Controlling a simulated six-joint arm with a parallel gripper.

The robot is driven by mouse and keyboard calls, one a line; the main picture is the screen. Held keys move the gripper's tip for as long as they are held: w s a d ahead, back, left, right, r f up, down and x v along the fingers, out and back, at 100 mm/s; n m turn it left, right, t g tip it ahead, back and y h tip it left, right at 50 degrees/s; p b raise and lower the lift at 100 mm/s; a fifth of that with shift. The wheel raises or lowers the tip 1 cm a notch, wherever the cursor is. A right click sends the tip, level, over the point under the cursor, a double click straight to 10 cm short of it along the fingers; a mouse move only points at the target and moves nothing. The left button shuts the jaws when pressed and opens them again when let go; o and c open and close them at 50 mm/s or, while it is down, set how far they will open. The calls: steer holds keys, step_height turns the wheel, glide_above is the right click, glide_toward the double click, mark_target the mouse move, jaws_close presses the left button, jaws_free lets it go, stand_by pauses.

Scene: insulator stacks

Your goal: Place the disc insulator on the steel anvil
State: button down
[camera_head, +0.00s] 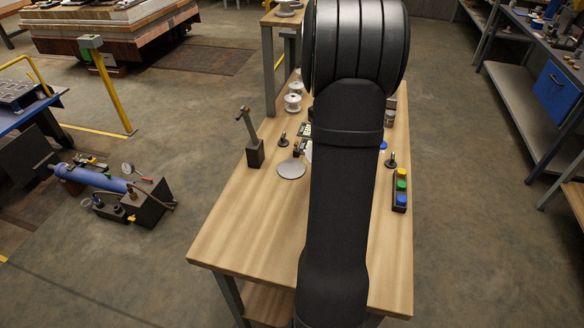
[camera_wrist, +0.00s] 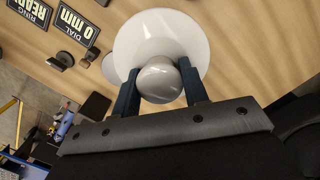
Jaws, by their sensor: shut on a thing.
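My gripper (camera_wrist: 160,86) is shut on the disc insulator (camera_wrist: 160,35), a glossy white disc with a rounded grey-white cap. The two dark fingers clasp the cap from both sides, and the wide disc lies beyond them over the wooden table. A flat grey round plate, which looks like the steel anvil (camera_head: 291,168), lies on the table left of my arm in the head view. In the wrist view a pale edge left of the insulator, perhaps the same plate (camera_wrist: 109,69), is partly covered by the disc. My arm hides the gripper in the head view.
A dark post with a lever (camera_head: 254,147) stands at the table's left edge. White spool-like insulators (camera_head: 293,98) stand farther back. A button box (camera_head: 400,190) with coloured buttons sits on the right. Signs (camera_wrist: 78,27) stand near the plate. The table's front is clear.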

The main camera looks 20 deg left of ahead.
steer(key=shift+w+a+f, duration=0.4)
steer(key=shift+a+f, duration=1.4)
steer(key=shift+a, duration=0.2)
steer(key=shift+w+a+f, duration=0.4)
steer(key=shift+a+f, duration=1.45)
steer(key=shift+a, duration=0.1)
steer(key=shift+w+a+f, duration=0.4)
steer(key=shift+a+f, duration=1.4)
steer(key=shift+a, duration=0.2)
steer(key=c, duration=0.8)
jaws_free()
steer(key=shift+f, duration=0.15)
steer(key=shift+c, duration=0.2)
step_height(320, 180, up, 12)
steer(key=s, duration=0.1)
steer(key=shift+s+a, duration=0.15)
steer(key=shift+a, duration=0.25)
